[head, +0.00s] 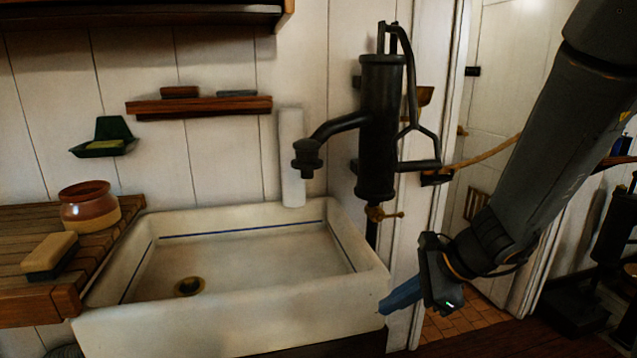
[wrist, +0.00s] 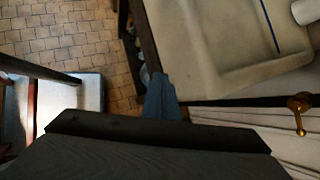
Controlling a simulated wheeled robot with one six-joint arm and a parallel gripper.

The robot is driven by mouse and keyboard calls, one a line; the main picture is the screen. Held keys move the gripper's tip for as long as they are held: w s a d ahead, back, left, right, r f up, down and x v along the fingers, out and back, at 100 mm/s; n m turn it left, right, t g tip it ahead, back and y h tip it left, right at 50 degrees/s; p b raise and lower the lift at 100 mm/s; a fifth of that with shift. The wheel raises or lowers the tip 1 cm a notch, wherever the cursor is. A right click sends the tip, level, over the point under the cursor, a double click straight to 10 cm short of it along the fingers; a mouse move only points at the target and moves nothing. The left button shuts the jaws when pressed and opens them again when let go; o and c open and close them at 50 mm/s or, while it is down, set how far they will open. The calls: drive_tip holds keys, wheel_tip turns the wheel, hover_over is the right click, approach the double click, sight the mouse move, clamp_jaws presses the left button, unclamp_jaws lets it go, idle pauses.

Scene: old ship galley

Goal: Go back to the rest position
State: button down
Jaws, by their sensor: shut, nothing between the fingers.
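My gripper (head: 402,296) hangs at the right front corner of the white sink in the head view, its blue fingers pointing down and left. The fingers are shut with nothing between them. In the wrist view the blue fingers of my gripper (wrist: 162,97) show at the centre, above the gap between the sink edge and the tiled floor. My arm comes in from the upper right in the head view.
The white sink (head: 230,338) is empty. A black hand pump (head: 378,130) with a brass tap (head: 383,213) stands behind it. A jar (head: 88,206) and a brush or sponge block (head: 50,255) sit on the wooden drainboard at left. Tiled floor (wrist: 60,40) lies beyond the sink.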

drive_tip(key=s+d+f+n+g+h+b, duration=0.1)
drive_tip(key=s+d+f+n+h+b, duration=0.1)
drive_tip(key=s+n, duration=0.3)
drive_tip(key=s+d+f+n+g+h+b, duration=0.2)
drive_tip(key=s+f+n+h+b, duration=0.1)
drive_tip(key=n, duration=1.1)
wheel_tip(320, 180, down, 2)
drive_tip(key=shift+s+d+f+h, duration=0.1)
drive_tip(key=shift+s+d+h, duration=0.25)
drive_tip(key=shift+s+h, duration=0.55)
